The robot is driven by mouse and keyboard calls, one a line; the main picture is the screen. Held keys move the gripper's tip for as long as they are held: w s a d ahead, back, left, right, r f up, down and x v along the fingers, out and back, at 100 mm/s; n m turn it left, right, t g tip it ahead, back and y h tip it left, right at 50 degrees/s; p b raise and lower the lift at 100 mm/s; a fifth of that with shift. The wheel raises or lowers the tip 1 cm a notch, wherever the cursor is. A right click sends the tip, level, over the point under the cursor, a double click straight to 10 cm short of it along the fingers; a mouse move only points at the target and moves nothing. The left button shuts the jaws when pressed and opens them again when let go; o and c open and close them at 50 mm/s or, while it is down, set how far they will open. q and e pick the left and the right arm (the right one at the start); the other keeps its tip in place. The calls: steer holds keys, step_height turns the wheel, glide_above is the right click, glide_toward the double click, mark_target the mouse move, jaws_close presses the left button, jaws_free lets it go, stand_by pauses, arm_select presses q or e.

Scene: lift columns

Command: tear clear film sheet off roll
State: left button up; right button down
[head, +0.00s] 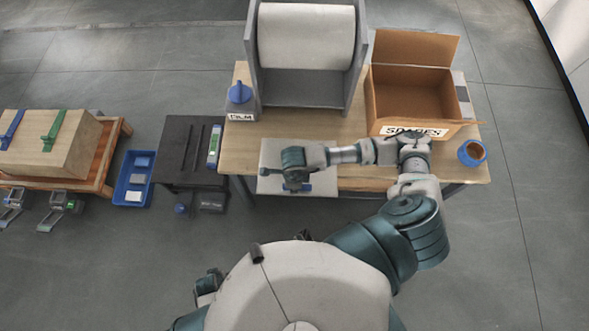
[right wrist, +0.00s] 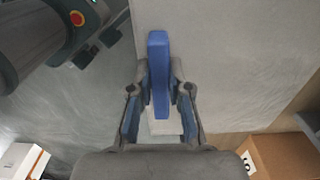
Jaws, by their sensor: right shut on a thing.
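The film roll (head: 306,38) is a wide pale cylinder in a grey upright stand (head: 252,60) on the workbench. A pale flat sheet or panel (head: 270,155) lies at the bench's front edge, below the stand. My right gripper (head: 297,183) is over this panel. In the right wrist view, my right gripper (right wrist: 158,88) is shut on a blue bar (right wrist: 158,50). The pale panel (right wrist: 230,60) fills the right side behind it. I cannot tell whether the bar touches the panel. My left gripper is not in view.
An open cardboard box (head: 400,103) labelled SPARES and a blue-rimmed cup (head: 472,152) stand at the bench's right.

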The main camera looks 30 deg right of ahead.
steer(key=shift+s+a+r+p, duration=0.15)
steer(key=shift+s+a, duration=0.25)
steer(key=shift+s, duration=0.3)
steer(key=shift+s+a+f+p, duration=0.1)
steer(key=shift+s+a+p, duration=0.1)
steer(key=shift+s+a, duration=0.35)
steer(key=shift+s+a+r+p, duration=0.15)
steer(key=shift+s+a, duration=0.15)
steer(key=shift+s, duration=0.5)
steer(key=shift+f, duration=0.1)
step_height(320, 180, up, 8)
steer(key=s+a+p, duration=0.1)
steer(key=p, duration=0.5)
steer(key=shift+s, duration=0.35)
steer(key=shift+w, duration=0.1)
